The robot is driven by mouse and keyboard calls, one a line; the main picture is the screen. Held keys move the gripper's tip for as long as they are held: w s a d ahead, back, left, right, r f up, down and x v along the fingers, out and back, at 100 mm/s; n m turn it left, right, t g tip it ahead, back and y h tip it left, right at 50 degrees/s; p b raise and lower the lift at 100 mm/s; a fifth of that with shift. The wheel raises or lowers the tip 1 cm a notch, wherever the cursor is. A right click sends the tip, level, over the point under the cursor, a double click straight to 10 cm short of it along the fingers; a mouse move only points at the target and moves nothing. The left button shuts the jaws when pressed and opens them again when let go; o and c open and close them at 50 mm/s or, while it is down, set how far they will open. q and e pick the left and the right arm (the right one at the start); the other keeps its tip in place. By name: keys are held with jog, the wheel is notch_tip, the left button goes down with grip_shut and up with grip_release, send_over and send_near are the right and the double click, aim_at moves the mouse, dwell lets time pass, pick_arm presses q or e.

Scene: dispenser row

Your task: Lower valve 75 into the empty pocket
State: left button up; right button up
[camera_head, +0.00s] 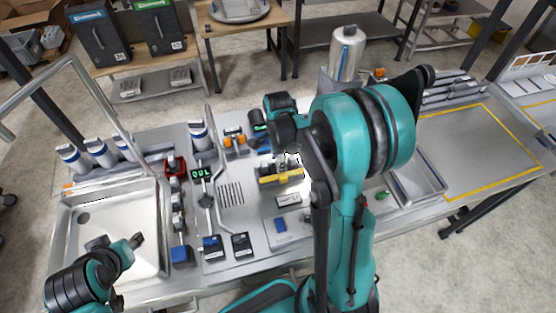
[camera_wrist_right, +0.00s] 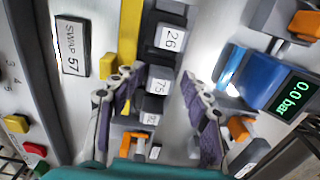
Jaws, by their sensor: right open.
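Valve 75 (camera_wrist_right: 159,80) is a dark block with a white label, in line with valve 26 (camera_wrist_right: 170,37) and a smaller-looking labelled block (camera_wrist_right: 152,106) in the right wrist view. My right gripper (camera_wrist_right: 163,78) is open, with one finger on each side of valve 75; a gap shows at the right finger, and contact at the left is unclear. In the head view my right arm hides most of this spot beside the yellow bar (camera_head: 281,177). No empty pocket can be made out. My left gripper (camera_head: 136,241) is over the sink; its finger opening is unclear.
A plate reading SWAP 57 (camera_wrist_right: 72,45) lies left of the valves. A blue part with a 0.0 bar display (camera_wrist_right: 293,98) stands to the right.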

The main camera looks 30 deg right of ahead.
jog(key=shift+r, duration=0.1)
notch_tip(320, 180, up, 12)
dwell(0.4)
dwell(0.3)
jog(key=s+a+f+n+t+b, duration=0.2)
jog(key=s+a+n, duration=0.3)
jog(key=n, duration=0.5)
jog(key=s+a+f+n+t+b, duration=0.3)
jog(key=s+a+n+t+b, duration=0.1)
jog(key=n, duration=0.6)
jog(key=shift+s+a+n+t, duration=0.3)
jog(key=shift+s+a+t, duration=0.3)
jog(key=shift+s+a, duration=0.35)
jog(key=shift+s+d, duration=0.1)
jog(key=shift+d, duration=0.1)
